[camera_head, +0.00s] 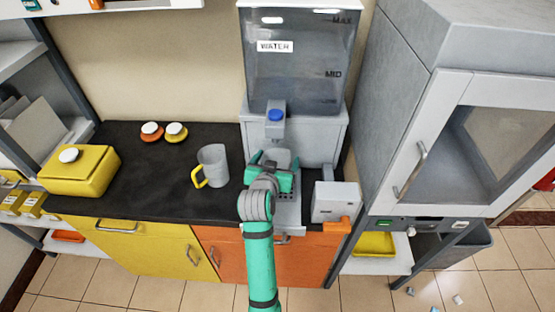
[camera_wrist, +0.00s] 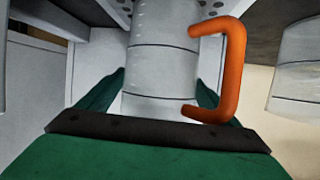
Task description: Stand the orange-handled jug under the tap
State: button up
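The orange-handled jug, a grey cylinder, fills the middle of the wrist view (camera_wrist: 160,65), with its orange handle (camera_wrist: 235,70) to the right. In the head view the jug (camera_head: 281,158) is below the tap (camera_head: 275,117) of the water tank, partly hidden by my gripper (camera_head: 272,172). My green fingers (camera_wrist: 160,95) lie along both sides of the jug, seemingly touching it. The jug looks upright. My gripper and arm hide its base, so I cannot tell whether it rests on the dispenser base.
A grey jug with a yellow handle (camera_head: 214,165) stands left on the black counter (camera_head: 150,190). A white box with an orange part (camera_head: 336,201) is close on the right, beside a tall grey cabinet (camera_head: 395,100).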

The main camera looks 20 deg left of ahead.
jog(key=shift+r, duration=0.2)
jog(key=v, duration=1.2)
jog(key=shift+f, duration=0.1)
